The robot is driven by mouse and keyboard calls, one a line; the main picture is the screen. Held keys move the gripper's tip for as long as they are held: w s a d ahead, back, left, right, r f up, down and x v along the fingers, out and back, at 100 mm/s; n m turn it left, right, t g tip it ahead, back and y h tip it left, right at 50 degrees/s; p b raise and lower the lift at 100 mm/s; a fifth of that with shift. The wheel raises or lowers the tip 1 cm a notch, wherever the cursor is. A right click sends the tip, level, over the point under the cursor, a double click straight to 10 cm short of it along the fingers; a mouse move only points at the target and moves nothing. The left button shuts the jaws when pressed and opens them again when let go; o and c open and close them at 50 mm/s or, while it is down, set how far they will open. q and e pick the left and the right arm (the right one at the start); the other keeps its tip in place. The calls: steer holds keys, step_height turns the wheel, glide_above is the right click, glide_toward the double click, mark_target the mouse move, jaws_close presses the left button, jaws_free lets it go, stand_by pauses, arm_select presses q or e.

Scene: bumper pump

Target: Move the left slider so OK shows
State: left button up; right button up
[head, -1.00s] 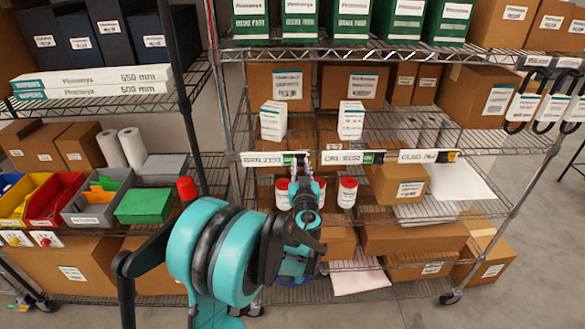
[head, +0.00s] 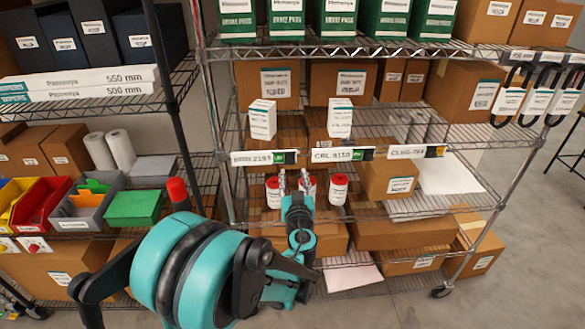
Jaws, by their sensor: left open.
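The left label strip (head: 252,158) hangs on the middle shelf's front edge, with a small green window and a dark piece, apparently its slider (head: 289,157), at the right end. Any word in the window is too small to read. The middle strip (head: 335,154) also shows green at its right end. The right strip (head: 404,152) ends in a black and yellow piece. My left gripper (head: 294,180) is open, its two fingers pointing up just below the left strip's right end. I see nothing between them; contact with the strip cannot be told. My right gripper is out of view.
Red-lidded white tubs (head: 338,188) stand behind and beside my left gripper. Two small white boxes (head: 262,119) (head: 340,117) stand on the shelf above the strips. Brown cartons (head: 388,178) fill much of the rack. Open floor (head: 520,230) lies at the right.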

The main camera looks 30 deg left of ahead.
arm_select(q)
steer(key=shift+v, duration=2.75)
